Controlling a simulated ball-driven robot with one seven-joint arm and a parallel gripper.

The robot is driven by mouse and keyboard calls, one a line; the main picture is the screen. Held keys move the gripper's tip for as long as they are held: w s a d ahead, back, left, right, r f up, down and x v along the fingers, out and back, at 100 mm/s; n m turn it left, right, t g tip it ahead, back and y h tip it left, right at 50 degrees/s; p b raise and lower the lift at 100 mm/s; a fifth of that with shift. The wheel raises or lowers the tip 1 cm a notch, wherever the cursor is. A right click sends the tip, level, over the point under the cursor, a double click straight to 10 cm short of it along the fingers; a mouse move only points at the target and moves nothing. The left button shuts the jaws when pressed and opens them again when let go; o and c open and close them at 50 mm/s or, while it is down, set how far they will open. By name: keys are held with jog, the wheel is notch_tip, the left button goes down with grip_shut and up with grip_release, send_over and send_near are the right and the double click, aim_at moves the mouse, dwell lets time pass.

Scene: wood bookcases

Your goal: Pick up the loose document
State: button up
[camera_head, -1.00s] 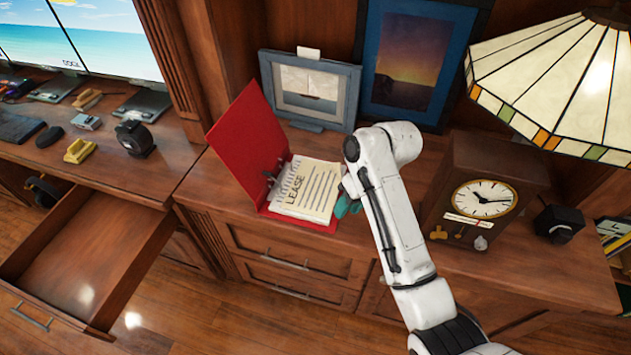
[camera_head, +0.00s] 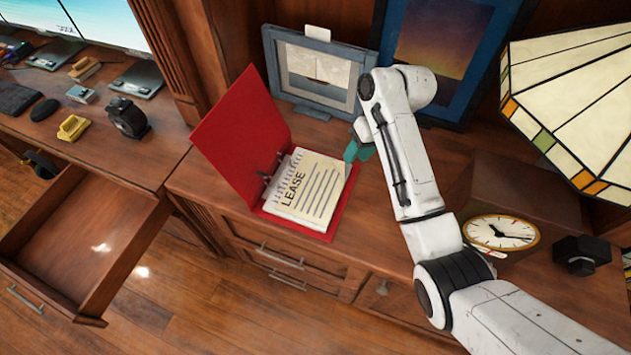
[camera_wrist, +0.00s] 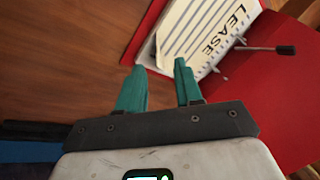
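The loose document (camera_head: 309,188) is a cream sheet headed LEASE with lines of text. It lies on the right side of an open red binder (camera_head: 240,133) on the wooden cabinet top. In the wrist view the LEASE sheet (camera_wrist: 200,32) shows at the top, partly cut off by the frame, with the red binder (camera_wrist: 285,85) around it. My gripper (camera_wrist: 158,68) has two teal fingers that stand apart with nothing between them. In the head view my gripper (camera_head: 358,150) is just beside the sheet's upper right corner; I cannot tell whether it touches.
Picture frames (camera_head: 315,70) stand behind the binder. A wooden clock (camera_head: 500,233) and a stained-glass lamp (camera_head: 575,105) are at the right. An open drawer (camera_head: 85,235) juts out at the left. The cabinet top right of the binder is partly hidden by my arm.

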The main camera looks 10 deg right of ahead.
aim_at(344, 173)
jog(key=shift+d+x, duration=0.1)
jog(key=shift+x, duration=1.8)
jog(key=shift+d+x, duration=0.15)
jog(key=shift+x, duration=1.8)
jog(key=shift+w, duration=0.1)
grip_shut()
